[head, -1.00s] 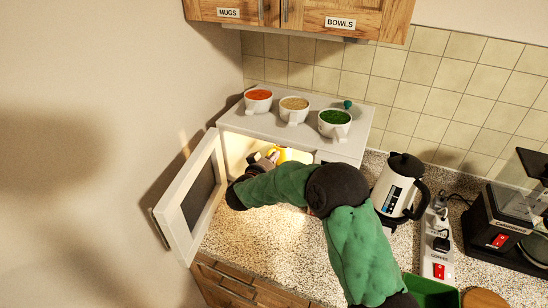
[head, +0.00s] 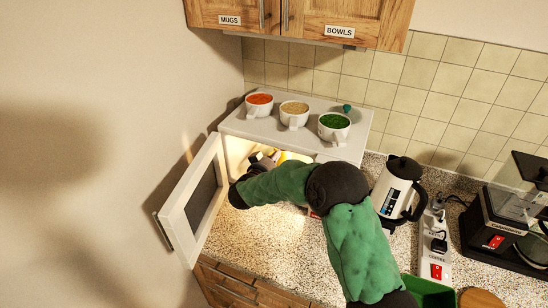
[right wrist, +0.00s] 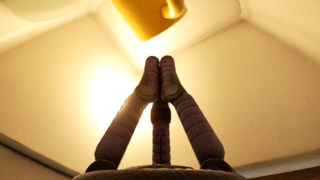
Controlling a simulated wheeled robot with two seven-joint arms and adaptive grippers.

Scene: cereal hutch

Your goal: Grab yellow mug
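The yellow mug (head: 290,156) is inside the lit, open microwave (head: 290,131), mostly hidden behind my right arm and the microwave's top in the head view. In the right wrist view the mug (right wrist: 150,14) shows at the top edge, cut off by the frame, beyond my right gripper's fingertips (right wrist: 160,62). Those fingertips are together with nothing between them, and a small gap seems to separate them from the mug. In the head view my right gripper (head: 262,158) reaches into the microwave's opening. My left gripper is out of view.
The microwave door (head: 192,200) stands open at the left. Three white cups with red (head: 259,105), tan (head: 294,114) and green (head: 334,126) contents stand on top. A kettle (head: 397,188) and power strip (head: 436,245) are at the right. The counter before the microwave is clear.

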